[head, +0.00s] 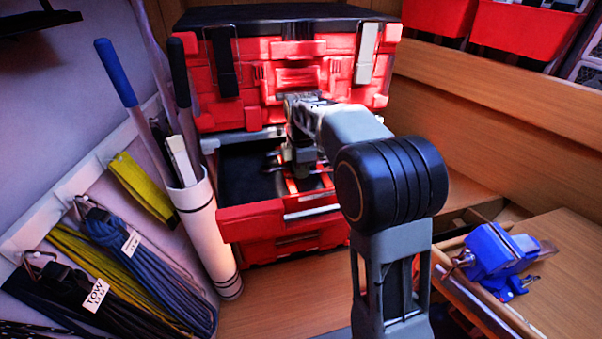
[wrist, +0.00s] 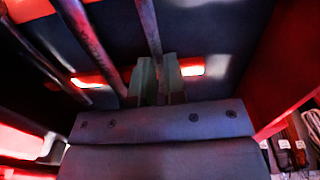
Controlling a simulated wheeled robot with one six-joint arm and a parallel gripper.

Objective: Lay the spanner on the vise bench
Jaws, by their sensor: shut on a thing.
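The red toolbox's drawer (head: 265,215) is pulled out, and my gripper (head: 302,172) reaches down into it. In the wrist view my gripper (wrist: 158,82) is shut on a long dark metal bar, which I take to be the spanner (wrist: 149,28). Its far end runs out of the top of the view, and its head cannot be made out. In the head view my arm and gripper mostly hide it. The vise bench (head: 565,285) is at the lower right, a wooden top with a blue vise (head: 495,250) on its left part.
Other long tools (wrist: 92,40) lie left of the held bar in the drawer. The drawer's red wall (wrist: 290,85) is close on the right. A white tube (head: 212,235) with handles stands left of the toolbox (head: 295,80). Bare bench top shows around the vise.

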